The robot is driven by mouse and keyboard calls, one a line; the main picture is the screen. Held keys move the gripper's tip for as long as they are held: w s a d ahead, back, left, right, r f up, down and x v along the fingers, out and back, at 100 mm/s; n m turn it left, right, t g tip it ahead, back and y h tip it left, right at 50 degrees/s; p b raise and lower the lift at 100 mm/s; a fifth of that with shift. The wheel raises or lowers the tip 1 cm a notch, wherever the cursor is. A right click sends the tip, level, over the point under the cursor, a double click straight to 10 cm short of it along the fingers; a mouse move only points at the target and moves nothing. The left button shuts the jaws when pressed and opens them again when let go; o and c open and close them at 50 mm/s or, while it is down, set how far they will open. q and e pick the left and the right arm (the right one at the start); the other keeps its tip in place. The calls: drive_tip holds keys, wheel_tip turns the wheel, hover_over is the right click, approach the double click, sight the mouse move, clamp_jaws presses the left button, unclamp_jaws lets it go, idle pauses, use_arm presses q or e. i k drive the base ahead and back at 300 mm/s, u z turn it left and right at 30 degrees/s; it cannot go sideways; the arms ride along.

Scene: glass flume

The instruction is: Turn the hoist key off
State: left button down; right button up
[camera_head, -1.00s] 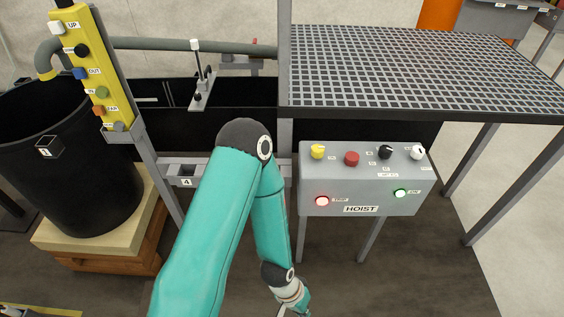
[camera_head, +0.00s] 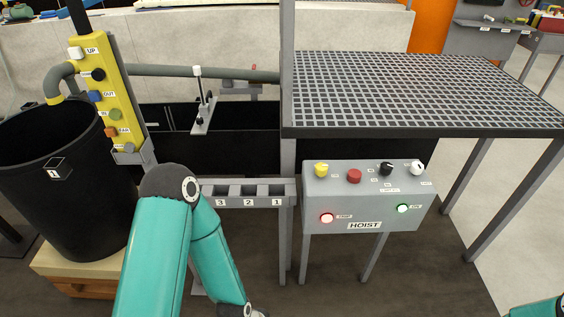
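The grey HOIST box (camera_head: 325,193) stands on legs right of centre. Along its top are a yellow knob (camera_head: 321,170), a red button (camera_head: 354,176), a black knob (camera_head: 386,169) and a white knob (camera_head: 417,168). Their small labels are too blurred to read, so I cannot tell which is the key. A lit red lamp (camera_head: 327,218) and a lit green lamp (camera_head: 403,208) are on the front. My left arm is left of the box, its gripper below the picture. Only a bit of my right arm shows at the bottom right; its gripper is out of view.
A slotted grey rack (camera_head: 262,202) with numbered slots is left of the box. A mesh platform (camera_head: 410,90) overhangs behind it. A yellow button pendant (camera_head: 99,83) and a black barrel (camera_head: 95,215) are at left. Floor in front of the box is clear.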

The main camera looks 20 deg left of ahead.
sight(321, 168)
drive_tip(key=u, duration=0.55)
drive_tip(key=i, duration=0.5)
drive_tip(key=u, duration=0.2)
